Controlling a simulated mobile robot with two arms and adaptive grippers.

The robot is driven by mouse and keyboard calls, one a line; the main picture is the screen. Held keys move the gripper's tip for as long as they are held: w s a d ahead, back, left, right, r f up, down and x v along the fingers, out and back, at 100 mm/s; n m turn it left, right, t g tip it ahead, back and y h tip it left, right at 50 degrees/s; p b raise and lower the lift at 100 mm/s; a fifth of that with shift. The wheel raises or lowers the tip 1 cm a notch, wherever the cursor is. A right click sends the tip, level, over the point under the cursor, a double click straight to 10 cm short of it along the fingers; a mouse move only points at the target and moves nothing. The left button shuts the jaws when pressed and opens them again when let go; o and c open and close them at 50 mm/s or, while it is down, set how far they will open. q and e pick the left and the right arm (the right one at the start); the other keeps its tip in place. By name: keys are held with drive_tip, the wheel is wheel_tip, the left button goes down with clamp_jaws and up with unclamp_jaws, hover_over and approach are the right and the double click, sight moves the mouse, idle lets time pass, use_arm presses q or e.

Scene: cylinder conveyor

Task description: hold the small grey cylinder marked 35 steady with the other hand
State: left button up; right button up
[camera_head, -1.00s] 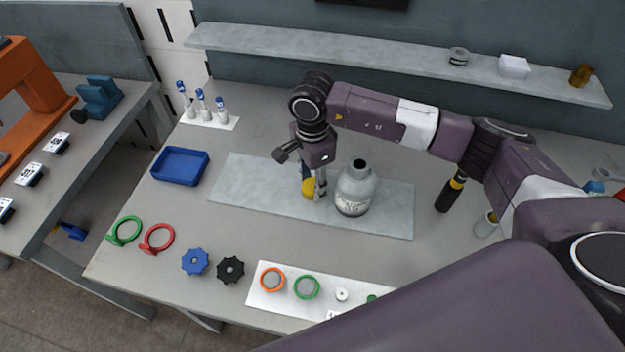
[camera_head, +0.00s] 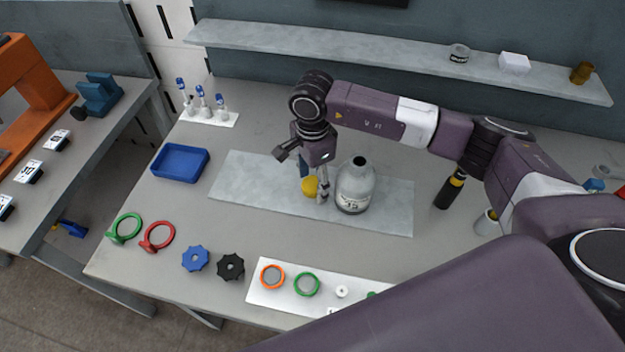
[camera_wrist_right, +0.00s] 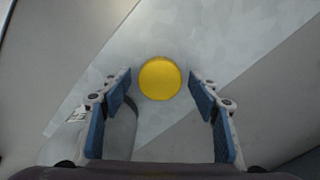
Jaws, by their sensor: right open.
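A grey cylinder (camera_head: 355,188) with a rounded shoulder and dark open neck stands upright on the pale mat (camera_head: 250,183). Its dark number is too blurred to read surely. My right gripper (camera_head: 313,187) points down just left of it, fingers apart. A yellow round piece (camera_head: 310,186) shows at the fingertips. In the right wrist view, the yellow disc (camera_wrist_right: 160,79) sits between the two blue-padded fingers, with gaps on both sides. The cylinder (camera_wrist_right: 115,135) shows there behind the left finger, partly hidden, and outside the jaws. My left gripper is not in view.
A blue tray (camera_head: 181,163), green ring (camera_head: 124,229), red ring (camera_head: 157,237), blue knob (camera_head: 195,259) and black knob (camera_head: 230,267) lie left and front. A white board (camera_head: 258,293) with rings is in front. A black-handled tool (camera_head: 449,190) stands right of the mat.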

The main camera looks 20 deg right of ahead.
sight(312, 184)
wheel_tip(312, 184, up, 12)
drive_tip(key=b, duration=0.4)
